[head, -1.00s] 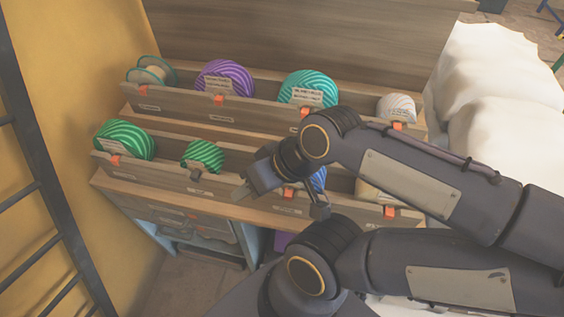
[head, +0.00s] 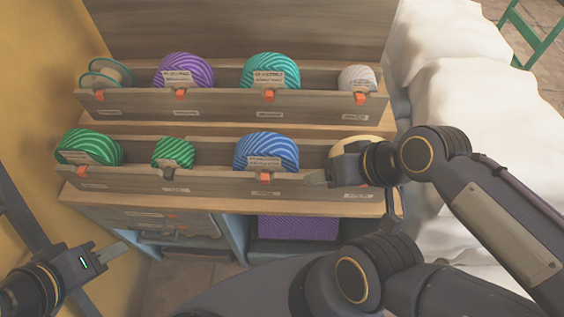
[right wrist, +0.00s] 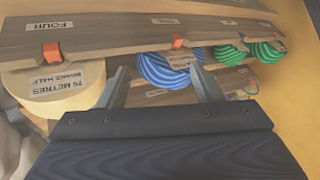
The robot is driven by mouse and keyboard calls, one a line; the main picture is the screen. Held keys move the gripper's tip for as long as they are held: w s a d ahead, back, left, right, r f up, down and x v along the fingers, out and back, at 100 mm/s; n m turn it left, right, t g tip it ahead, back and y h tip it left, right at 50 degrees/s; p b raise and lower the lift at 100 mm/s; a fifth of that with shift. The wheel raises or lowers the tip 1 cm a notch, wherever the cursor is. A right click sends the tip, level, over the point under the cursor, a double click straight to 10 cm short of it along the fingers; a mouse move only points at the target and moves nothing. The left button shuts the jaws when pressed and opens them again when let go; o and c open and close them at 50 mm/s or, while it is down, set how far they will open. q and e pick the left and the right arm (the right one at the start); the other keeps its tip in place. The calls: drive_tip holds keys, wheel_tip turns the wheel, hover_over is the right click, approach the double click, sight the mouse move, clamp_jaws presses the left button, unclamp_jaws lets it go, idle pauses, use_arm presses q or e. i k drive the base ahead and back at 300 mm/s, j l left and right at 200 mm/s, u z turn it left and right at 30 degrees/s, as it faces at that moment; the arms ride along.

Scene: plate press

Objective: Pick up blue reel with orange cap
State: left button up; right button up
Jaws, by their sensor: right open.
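The blue striped reel (head: 265,150) sits in the lower wooden trough with a paper label on it. An orange cap (head: 265,178) shows on the trough's front board below it. In the right wrist view the blue reel (right wrist: 168,70) appears beyond and between my fingertips, with the orange cap (right wrist: 178,41) above it. My right gripper (right wrist: 160,84) is open and empty; in the head view it is to the right of the blue reel, in front of the cream reel (head: 342,146). My left gripper (head: 105,275) is at the lower left, open and empty, away from the troughs.
Green reels (head: 88,146) stand left of the blue one in the lower trough. The upper trough (head: 220,103) holds purple, teal, white and wire reels. The cream reel (right wrist: 35,92) is close to my right fingers. A white-covered surface (head: 450,100) lies at the right.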

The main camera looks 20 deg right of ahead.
sight(266, 153)
drive_tip(key=z, duration=0.6)
drive_tip(key=l+u, duration=0.45)
drive_tip(key=k+l+u, duration=0.2)
drive_tip(key=u, duration=0.2)
drive_tip(key=k+l+u, duration=0.15)
drive_tip(key=l+u, duration=0.3)
